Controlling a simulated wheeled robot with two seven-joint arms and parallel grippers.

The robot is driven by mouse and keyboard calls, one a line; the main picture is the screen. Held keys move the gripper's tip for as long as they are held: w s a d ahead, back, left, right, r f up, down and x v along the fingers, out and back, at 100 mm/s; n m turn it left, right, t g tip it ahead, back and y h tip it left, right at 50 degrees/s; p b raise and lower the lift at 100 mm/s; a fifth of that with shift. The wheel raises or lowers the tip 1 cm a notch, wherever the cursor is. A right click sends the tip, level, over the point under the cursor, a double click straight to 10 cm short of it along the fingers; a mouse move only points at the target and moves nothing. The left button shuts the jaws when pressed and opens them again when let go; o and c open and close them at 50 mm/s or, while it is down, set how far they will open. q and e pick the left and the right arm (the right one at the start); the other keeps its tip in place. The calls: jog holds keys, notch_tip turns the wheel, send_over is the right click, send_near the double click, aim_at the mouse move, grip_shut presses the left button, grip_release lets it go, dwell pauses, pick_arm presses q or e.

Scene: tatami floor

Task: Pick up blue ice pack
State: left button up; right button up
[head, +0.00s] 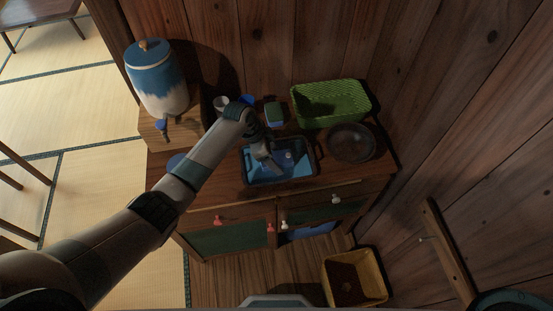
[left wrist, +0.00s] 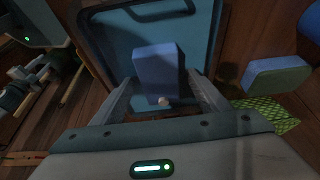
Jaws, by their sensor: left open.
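The blue ice pack (left wrist: 160,68) is a plain blue block in the left wrist view, over the blue floor of a dark-rimmed tray (left wrist: 112,28). In the head view that tray (head: 316,160) stands on the wooden cabinet, and I cannot clearly make out the pack beside my gripper. My left gripper (head: 275,165) reaches down into the tray. In the left wrist view its open fingers (left wrist: 162,96) stand on either side of the pack's near end. I cannot tell whether they touch it.
A blue-and-green sponge (head: 273,113) and a green basket (head: 330,104) stand behind the tray. A dark round plate (head: 351,143) is at its right. A blue-and-white dispenser (head: 157,82) stands left. A yellow bin (head: 355,278) is on the floor.

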aim_at(283, 158)
pick_arm(q)
jog(key=c, duration=1.2)
jog(key=shift+r, duration=0.15)
jog(key=shift+c, duration=0.2)
jog(key=shift+r+b, duration=0.35)
jog(key=shift+r, duration=0.1)
jog(key=r, duration=0.1)
jog(key=r+b, duration=0.1)
jog(key=r, duration=0.1)
jog(key=shift+s+d, duration=0.15)
jog(key=shift+d, duration=0.15)
jog(key=s+d+r+b, duration=0.3)
jog(key=s+d+r, duration=0.4)
jog(key=d, duration=0.1)
jog(key=shift+s+b, duration=0.25)
jog(key=shift+b, duration=0.15)
